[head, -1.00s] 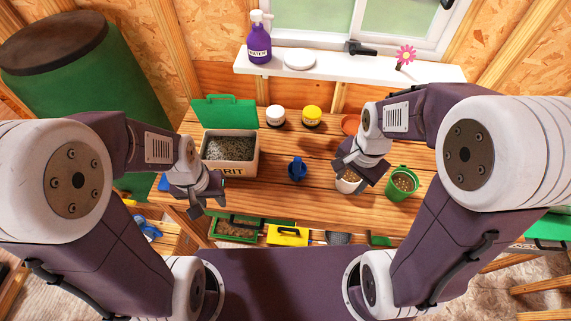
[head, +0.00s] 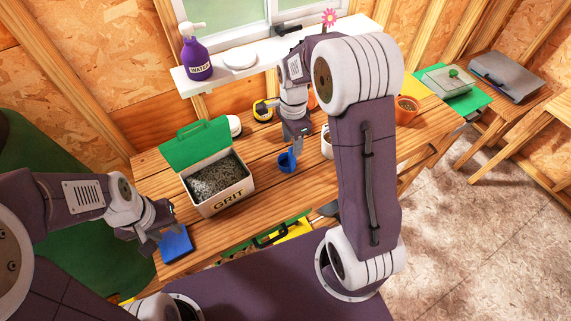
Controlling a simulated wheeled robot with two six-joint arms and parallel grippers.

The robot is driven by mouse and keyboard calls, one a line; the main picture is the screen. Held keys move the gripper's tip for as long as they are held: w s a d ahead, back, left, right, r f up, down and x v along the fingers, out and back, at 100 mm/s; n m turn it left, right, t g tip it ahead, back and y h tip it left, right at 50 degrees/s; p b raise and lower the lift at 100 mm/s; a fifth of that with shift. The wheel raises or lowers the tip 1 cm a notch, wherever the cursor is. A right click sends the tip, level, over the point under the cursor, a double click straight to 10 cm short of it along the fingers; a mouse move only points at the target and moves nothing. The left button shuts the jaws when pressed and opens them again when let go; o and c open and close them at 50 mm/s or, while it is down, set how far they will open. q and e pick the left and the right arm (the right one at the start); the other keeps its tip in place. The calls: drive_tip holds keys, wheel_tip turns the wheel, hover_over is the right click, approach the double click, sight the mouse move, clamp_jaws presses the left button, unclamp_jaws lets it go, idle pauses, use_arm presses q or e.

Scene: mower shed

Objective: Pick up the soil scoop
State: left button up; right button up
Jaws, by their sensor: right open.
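The soil scoop looks to be the small blue scoop (head: 286,163) on the wooden bench, right of the grit box. My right gripper (head: 297,150) is open just above and beside it, with its fingertips close to the scoop's upper part. I cannot tell whether they touch it. My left gripper (head: 160,228) hangs at the bench's left end, above a flat blue object (head: 176,243), well away from the scoop. Its fingers are too unclear to tell open from shut.
A grit box (head: 222,199) with its green lid raised stands left of the scoop. A white pot (head: 327,146) is close on the right, partly hidden by my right arm. A purple water bottle (head: 196,56) is on the sill.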

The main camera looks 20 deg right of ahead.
sight(290, 149)
drive_tip(key=shift+d+f, duration=0.2)
drive_tip(key=shift+f, duration=0.1)
drive_tip(key=f, duration=0.1)
drive_tip(key=a+f, duration=0.1)
drive_tip(key=f, duration=0.2)
drive_tip(key=f+p, duration=0.1)
drive_tip(key=f, duration=0.3)
drive_tip(key=shift+d, duration=0.4)
drive_tip(key=shift+a+f, duration=0.1)
drive_tip(key=shift+f, duration=0.1)
clamp_jaws()
